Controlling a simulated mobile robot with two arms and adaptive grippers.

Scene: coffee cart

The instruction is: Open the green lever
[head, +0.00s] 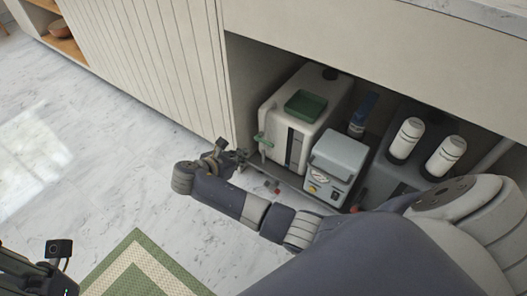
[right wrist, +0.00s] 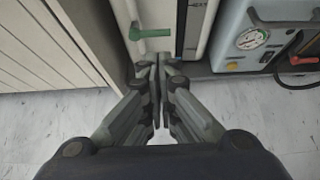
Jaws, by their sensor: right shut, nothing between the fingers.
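The green lever (head: 262,139) sticks out from the front left of a white machine (head: 293,125) inside the open cabinet bay. My right gripper (head: 242,155) is just left of the lever in the head view. Its fingers (right wrist: 152,62) are shut together and empty, a little short of the lever, with no clear contact. At the lower left, part of my left arm (head: 40,272) shows, but its fingers do not.
A grey box with a gauge (head: 336,165) stands right of the white machine. Two white cylinders (head: 445,155) stand farther right. A panelled cabinet front (head: 160,60) borders the bay on the left. A green-edged rug (head: 140,262) lies on the open marble floor.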

